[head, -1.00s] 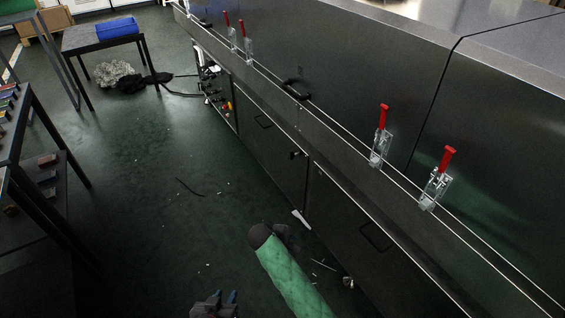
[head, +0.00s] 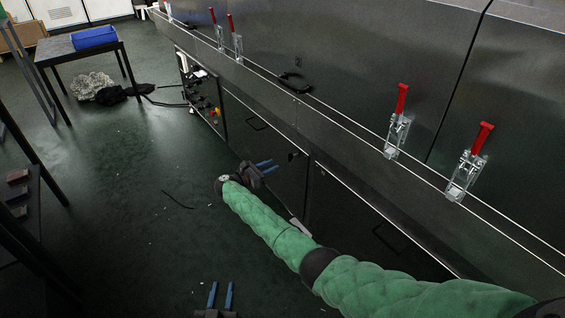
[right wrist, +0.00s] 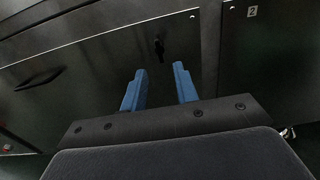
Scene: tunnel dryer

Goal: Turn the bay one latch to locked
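A small dark latch (head: 292,157) sits near the right edge of a lower dryer panel (head: 240,112). In the right wrist view the latch (right wrist: 158,45) hangs roughly upright, and the panel to its right bears a label "2" (right wrist: 252,11). No number shows on the latch's own panel. My right gripper (head: 265,166) is open and empty, left of the latch in the head view and apart from it. In the right wrist view its blue fingers (right wrist: 160,90) stand apart, below the latch. My left gripper (head: 220,296) is open and empty at the bottom edge.
Several red-handled clamps (head: 398,120) line the ledge above the panels. Dark pull handles (head: 256,123) are on the lower panels. Open floor lies between.

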